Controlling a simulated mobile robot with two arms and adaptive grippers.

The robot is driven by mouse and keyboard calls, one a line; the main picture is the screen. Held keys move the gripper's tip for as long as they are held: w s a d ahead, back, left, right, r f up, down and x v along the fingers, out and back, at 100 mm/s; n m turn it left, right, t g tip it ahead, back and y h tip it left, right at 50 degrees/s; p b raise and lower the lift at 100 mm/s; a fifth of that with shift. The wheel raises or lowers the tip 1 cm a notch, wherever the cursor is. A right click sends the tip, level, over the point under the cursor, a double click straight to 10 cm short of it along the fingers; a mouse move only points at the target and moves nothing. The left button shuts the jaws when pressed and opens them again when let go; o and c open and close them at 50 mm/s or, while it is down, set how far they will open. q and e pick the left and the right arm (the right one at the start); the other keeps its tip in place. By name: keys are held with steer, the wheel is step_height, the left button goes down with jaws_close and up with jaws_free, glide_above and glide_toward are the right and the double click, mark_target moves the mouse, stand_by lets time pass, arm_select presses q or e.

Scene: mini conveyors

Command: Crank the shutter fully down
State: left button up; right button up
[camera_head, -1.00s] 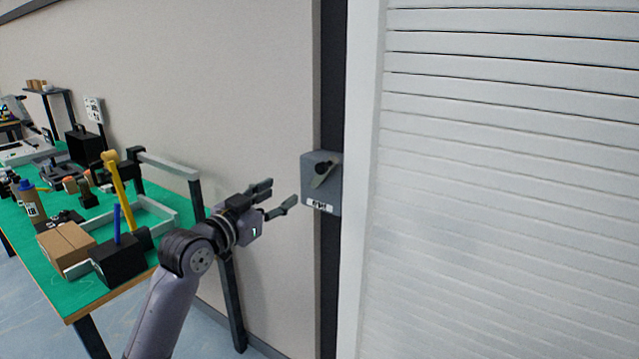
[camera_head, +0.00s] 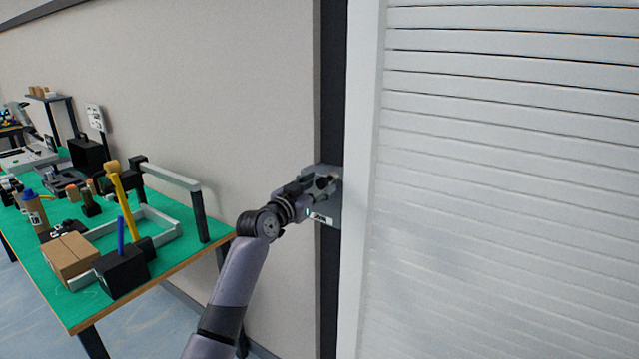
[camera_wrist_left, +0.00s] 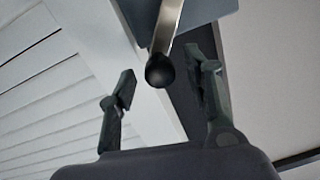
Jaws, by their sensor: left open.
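The crank box (camera_head: 327,212) is a grey box on the dark post beside the shutter, mostly hidden by my gripper in the head view. My left gripper (camera_head: 322,184) is in front of it. In the left wrist view, the crank's black knob (camera_wrist_left: 160,71) and metal arm (camera_wrist_left: 166,28) show between the open fingers of my left gripper (camera_wrist_left: 160,85). The fingers stand apart on both sides of the knob, with visible gaps. The white slatted shutter (camera_head: 510,200) fills the right of the head view. Its bottom edge is out of view. My right gripper is not in view.
A green-topped workbench (camera_head: 185,249) stands at the left with a cardboard box (camera_head: 70,256), a black block (camera_head: 122,272), a yellow-handled tool (camera_head: 122,195) and other items. Its right end is close to my left arm. The beige wall (camera_head: 240,100) between bench and post is bare.

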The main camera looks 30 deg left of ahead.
arm_select(q)
steer(key=shift+w, duration=0.5)
steer(key=shift+c, duration=0.3)
jaws_close()
stand_by(0.4)
